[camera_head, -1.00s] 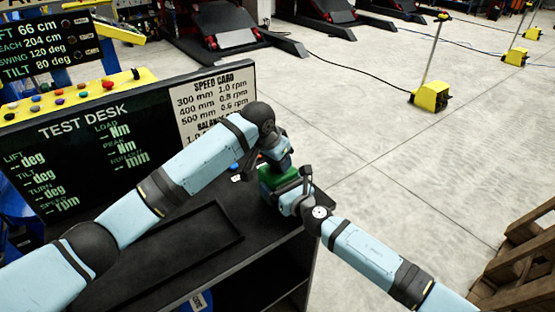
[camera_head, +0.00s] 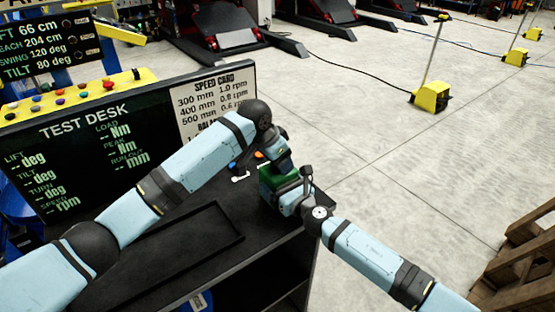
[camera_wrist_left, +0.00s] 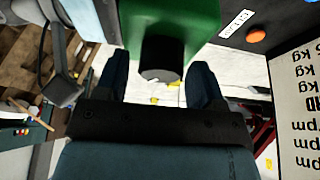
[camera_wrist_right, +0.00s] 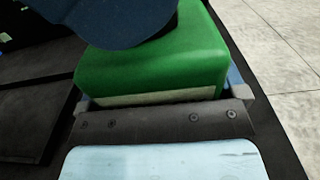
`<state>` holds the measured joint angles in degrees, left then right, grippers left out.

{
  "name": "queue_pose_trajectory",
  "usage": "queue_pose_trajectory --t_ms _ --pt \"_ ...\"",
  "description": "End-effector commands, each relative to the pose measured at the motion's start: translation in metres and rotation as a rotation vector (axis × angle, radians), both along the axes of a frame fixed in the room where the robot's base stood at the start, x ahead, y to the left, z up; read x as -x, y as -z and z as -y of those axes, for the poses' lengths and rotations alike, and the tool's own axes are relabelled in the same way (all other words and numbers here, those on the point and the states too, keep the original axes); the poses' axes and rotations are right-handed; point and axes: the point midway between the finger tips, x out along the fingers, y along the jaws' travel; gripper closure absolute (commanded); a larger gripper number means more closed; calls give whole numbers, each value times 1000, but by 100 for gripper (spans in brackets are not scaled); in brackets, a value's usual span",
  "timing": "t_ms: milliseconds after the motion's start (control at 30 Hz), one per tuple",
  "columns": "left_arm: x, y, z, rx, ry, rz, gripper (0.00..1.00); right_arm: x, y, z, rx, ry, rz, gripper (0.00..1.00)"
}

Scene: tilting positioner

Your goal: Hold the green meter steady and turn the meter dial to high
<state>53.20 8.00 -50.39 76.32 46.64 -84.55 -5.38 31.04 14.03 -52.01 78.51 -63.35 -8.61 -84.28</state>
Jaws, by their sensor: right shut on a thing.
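The green meter (camera_head: 268,188) stands at the right end of the black desk top. My right gripper (camera_wrist_right: 165,95) is shut on the meter, with a finger at each side of its green body. In the left wrist view the meter's green face (camera_wrist_left: 185,22) carries the black round dial (camera_wrist_left: 162,58). My left gripper (camera_wrist_left: 160,85) is open, one finger on each side of the dial, with visible gaps between fingers and dial. In the head view the dial is hidden by my arms. The dial's markings cannot be read.
The test desk panel (camera_head: 75,165) and speed card (camera_head: 215,98) stand behind the desk top. A shallow black tray (camera_head: 190,250) lies left of the meter. An orange button (camera_wrist_left: 256,35) is beside the meter. Open floor lies to the right; a wooden pallet (camera_head: 520,250) stands at far right.

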Motion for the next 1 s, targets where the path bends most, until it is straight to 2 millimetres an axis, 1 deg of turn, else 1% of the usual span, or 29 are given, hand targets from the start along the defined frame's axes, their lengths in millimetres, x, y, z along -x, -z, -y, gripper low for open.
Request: queue_pose_trajectory --t_ms 300,433,567,700,800,900,1000 --pt "0 0 -1 -1 -1 -1 30 0 1 0 1 0 -2 44" --pt "2 -9 -3 0 -1 1 30 0 1 0 1 0 -2 44" --pt "7 -30 -11 1 -1 3 30 0 1 0 1 0 -2 44" --pt "14 -60 -20 1 0 4 30 0 1 0 1 0 -2 44" --pt "19 -78 -27 0 -1 2 30 0 1 0 1 0 -2 44" --pt "23 -93 -32 -1 0 2 30 0 1 0 1 0 -1 44" --pt "25 -104 -35 0 -2 2 30 0 1 0 1 0 -1 44"
